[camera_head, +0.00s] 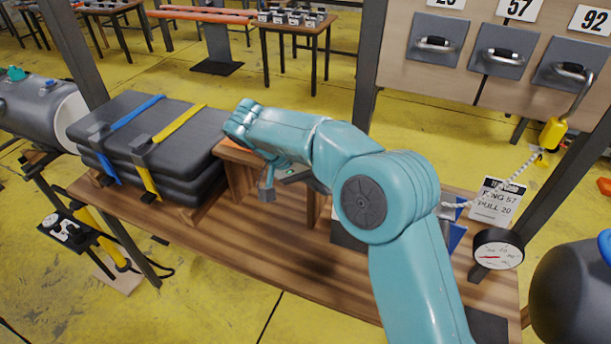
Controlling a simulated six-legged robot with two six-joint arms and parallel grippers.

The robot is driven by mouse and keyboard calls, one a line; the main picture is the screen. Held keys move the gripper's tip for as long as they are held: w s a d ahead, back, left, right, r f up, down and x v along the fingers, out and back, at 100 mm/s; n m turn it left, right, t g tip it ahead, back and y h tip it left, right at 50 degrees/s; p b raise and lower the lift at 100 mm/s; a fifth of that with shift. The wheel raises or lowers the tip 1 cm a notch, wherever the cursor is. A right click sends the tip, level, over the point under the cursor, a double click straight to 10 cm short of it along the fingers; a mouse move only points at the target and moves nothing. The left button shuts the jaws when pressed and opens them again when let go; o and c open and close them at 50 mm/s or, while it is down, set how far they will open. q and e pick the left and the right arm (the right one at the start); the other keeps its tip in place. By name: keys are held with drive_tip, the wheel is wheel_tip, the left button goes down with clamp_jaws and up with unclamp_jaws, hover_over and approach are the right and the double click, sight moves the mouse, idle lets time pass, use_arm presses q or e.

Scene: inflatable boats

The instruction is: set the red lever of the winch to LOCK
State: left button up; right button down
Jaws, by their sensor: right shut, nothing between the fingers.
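My right arm, teal, comes in from the lower right and reaches across the wooden bench (240,240). Its gripper (267,194) points down, shut and empty, in front of a wooden stand (238,178) on the bench. I cannot make out the winch or its red lever; my arm covers the middle of the bench. My left gripper is not in view.
Strapped black folded bundles (150,145) lie on the bench's left. A round gauge (497,250) and a sign card (497,200) stand at right. Behind is a board with grey handle plates (503,50). The bench front is clear left of my arm.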

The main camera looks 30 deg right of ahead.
drive_tip(key=v, duration=0.3)
drive_tip(key=shift+w+a, duration=0.2)
drive_tip(key=shift+a, duration=0.2)
drive_tip(key=shift+w, duration=0.15)
drive_tip(key=shift+a, duration=0.1)
